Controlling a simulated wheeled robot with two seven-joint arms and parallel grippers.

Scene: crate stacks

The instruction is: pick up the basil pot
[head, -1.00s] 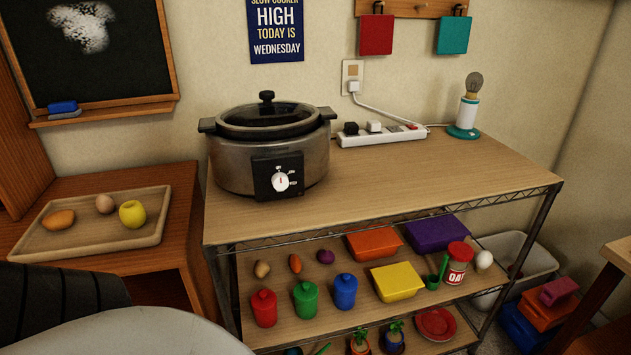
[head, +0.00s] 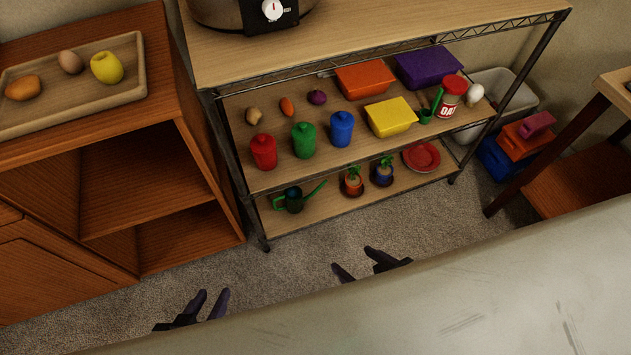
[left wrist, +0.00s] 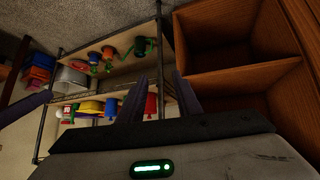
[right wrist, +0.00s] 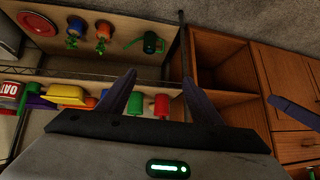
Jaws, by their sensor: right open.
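Two small potted plants stand upright on the bottom shelf of the wire rack: one in an orange pot (head: 353,187) and one in a blue pot (head: 383,178). I cannot tell which is basil. Both also show in the right wrist view, the orange pot (right wrist: 103,36) and the blue pot (right wrist: 75,30), and small in the left wrist view. My left gripper (head: 213,292) is open and empty, low in front of the rack and left of the pots. My right gripper (head: 354,260) is open and empty, in front of the pots and apart from them.
A green watering can (head: 292,200) stands left of the pots, a red plate (head: 421,157) right. The middle shelf (head: 285,175) above holds jars and boxes. A wooden cabinet (head: 190,200) is at left, a wooden stand (head: 570,180) at right. Carpet in front is clear.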

